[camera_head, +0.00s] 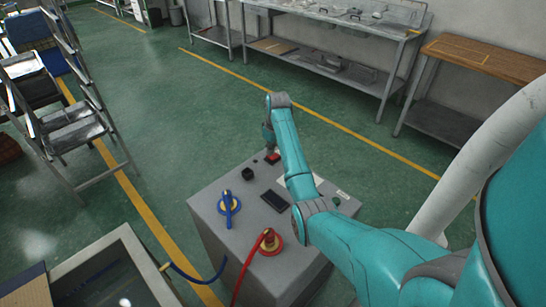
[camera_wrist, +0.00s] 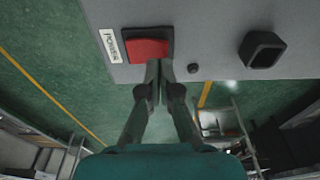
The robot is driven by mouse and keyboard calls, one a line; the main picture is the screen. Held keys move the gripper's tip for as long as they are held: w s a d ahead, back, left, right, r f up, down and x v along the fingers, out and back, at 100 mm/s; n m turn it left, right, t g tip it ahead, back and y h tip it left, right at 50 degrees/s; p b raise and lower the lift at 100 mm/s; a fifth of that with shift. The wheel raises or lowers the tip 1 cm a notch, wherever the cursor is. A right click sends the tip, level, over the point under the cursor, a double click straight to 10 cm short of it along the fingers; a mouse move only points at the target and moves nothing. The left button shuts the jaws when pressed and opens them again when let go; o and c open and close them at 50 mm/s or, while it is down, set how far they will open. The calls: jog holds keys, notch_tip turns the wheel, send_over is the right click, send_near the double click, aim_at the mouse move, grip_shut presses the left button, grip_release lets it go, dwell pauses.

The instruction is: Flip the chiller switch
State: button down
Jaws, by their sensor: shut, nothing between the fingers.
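The chiller is a grey box (camera_head: 205,208) standing on the green floor. Its power switch is a red rocker in a dark frame beside a "POWER" label; it shows large in the wrist view (camera_wrist: 147,49) and small at the far edge of the box top in the head view (camera_head: 272,157). My gripper (camera_wrist: 158,66) is shut and empty, with its fingertips at the lower right edge of the red rocker. I cannot tell whether they touch it. In the head view my arm hides the gripper's fingers.
A black square knob (camera_wrist: 262,49) sits right of the switch. A blue valve (camera_head: 229,203) and a red valve (camera_head: 268,243) with hoses are on the box top. A metal shelf rack (camera_head: 335,50) stands behind, and a metal ladder (camera_head: 75,130) stands left. Floor between is clear.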

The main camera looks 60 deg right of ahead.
aim_at(271, 158)
jog(key=shift+f, duration=1.1)
dwell(0.6)
jog(key=shift+r, duration=3.5)
jog(key=shift+s, duration=0.1)
